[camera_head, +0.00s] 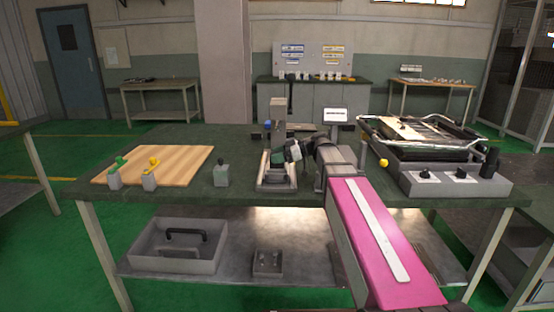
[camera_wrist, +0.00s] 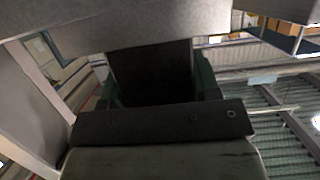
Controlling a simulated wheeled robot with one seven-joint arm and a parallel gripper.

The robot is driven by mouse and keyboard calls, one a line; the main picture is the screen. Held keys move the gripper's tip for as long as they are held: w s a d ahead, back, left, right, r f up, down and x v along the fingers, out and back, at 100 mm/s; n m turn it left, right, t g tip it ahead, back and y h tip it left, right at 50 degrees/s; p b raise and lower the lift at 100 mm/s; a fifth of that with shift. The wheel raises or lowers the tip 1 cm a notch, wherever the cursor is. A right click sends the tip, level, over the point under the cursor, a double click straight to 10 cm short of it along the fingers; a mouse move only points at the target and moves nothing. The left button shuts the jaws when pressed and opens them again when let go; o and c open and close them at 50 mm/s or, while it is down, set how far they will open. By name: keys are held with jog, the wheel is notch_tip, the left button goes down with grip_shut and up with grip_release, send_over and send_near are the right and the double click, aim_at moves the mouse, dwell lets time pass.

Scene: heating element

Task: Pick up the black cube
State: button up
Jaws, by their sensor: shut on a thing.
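My gripper (camera_head: 279,157) is at the grey stand (camera_head: 276,185) in the middle of the dark green table, coming in from the right side of it. In the wrist view my gripper (camera_wrist: 157,88) shows green fingers on both sides of a dark block, which looks like the black cube (camera_wrist: 150,72), and is shut on it. Only one dark face of the cube shows. In the head view I cannot make the cube out between the fingers. I cannot tell whether it touches the stand.
A wooden board (camera_head: 180,163) with green and yellow-topped pieces lies at the left. A grey block (camera_head: 221,176) stands left of the stand. A framed device (camera_head: 425,140) and a grey control box (camera_head: 455,180) with knobs fill the right end.

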jog(key=shift+r, duration=0.45)
jog(key=r, duration=0.2)
jog(key=a+r, duration=0.1)
jog(key=shift+s+r, duration=0.4)
jog(key=s+a+r, duration=0.4)
jog(key=a+r, duration=0.1)
jog(key=a, duration=0.3)
jog(key=w+d+f+m+t+h, duration=0.2)
jog(key=w+d+m+t+h, duration=0.4)
jog(key=w+d+m+t, duration=0.6)
jog(key=w+d+r+m+t+h, duration=0.1)
jog(key=d+h, duration=0.3)
jog(key=d, duration=0.4)
jog(key=w+d+r+m+t+h, duration=0.1)
jog(key=w+d+r+m+h, duration=0.2)
jog(key=d, duration=0.5)
jog(key=shift+r+m+h, duration=0.5)
jog(key=shift+m+h, duration=0.3)
jog(key=shift+w, duration=0.1)
